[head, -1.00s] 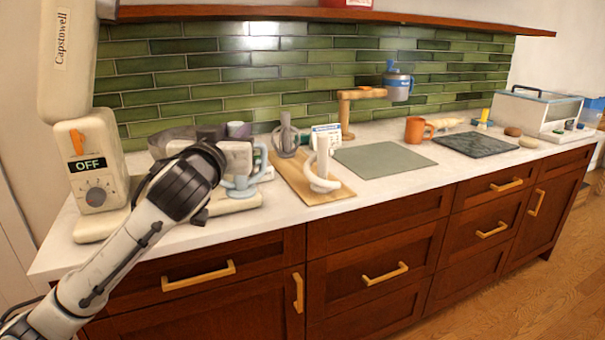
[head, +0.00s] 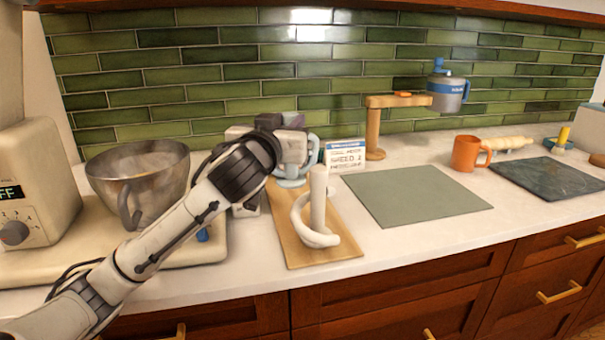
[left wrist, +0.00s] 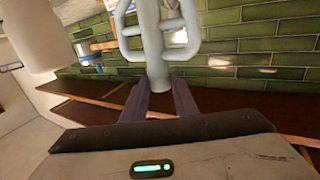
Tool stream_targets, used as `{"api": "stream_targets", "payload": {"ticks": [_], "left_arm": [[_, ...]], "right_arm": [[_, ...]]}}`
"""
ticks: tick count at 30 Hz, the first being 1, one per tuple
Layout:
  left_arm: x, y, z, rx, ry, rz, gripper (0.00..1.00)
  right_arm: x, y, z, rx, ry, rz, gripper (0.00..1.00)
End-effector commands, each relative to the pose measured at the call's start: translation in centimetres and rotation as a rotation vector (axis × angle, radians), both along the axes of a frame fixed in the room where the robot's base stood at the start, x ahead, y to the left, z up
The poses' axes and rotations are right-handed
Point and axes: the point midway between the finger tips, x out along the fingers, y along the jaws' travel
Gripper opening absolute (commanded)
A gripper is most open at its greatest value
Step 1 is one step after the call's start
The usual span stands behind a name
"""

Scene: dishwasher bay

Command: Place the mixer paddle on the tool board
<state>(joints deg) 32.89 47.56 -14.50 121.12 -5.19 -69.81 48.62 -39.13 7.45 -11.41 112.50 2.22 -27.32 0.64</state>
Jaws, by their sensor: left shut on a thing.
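The mixer paddle (head: 313,160) is pale blue-grey with open loops. My left gripper (head: 296,146) is shut on it; in the left wrist view the paddle's stem (left wrist: 157,72) sits between the two fingers, with the loops beyond. In the head view the paddle appears at the back part of the wooden tool board (head: 290,250). I cannot tell whether it touches the board. A white spiral hook (head: 317,212) stands on the board's front part. My arm and gripper hide part of the board's back. My right gripper is not in view.
A mixer (head: 30,180) with a metal bowl (head: 140,180) stands left. A small sign (head: 350,155) and a wooden stand (head: 375,130) holding a grey-blue container are behind. A green mat (head: 415,195), orange mug (head: 468,153) and dark slab (head: 550,183) lie right.

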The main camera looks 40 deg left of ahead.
Motion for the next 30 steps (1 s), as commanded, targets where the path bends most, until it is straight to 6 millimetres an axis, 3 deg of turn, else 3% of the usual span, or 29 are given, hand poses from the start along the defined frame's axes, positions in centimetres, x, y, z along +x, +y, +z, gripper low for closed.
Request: {"api": "stream_targets", "payload": {"ticks": [3,15,27,28,30], "left_arm": [[0.0,0.0,-2.4,0.004,0.002,0.0,0.0],[0.0,0.0,-6.9,0.002,0.0,0.0,0.0],[0.0,0.0,-7.5,0.0,-0.004,-0.001,0.0],[0.0,0.0,-7.6,-0.001,-0.002,-0.001,0.28],[0.0,0.0,-7.5,-0.001,-0.001,-0.001,0.4]], "right_arm": [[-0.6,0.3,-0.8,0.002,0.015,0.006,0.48],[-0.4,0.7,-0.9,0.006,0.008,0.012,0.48],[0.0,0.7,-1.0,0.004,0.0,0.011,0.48],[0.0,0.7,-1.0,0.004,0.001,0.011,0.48],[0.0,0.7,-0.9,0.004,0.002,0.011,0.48]]}}
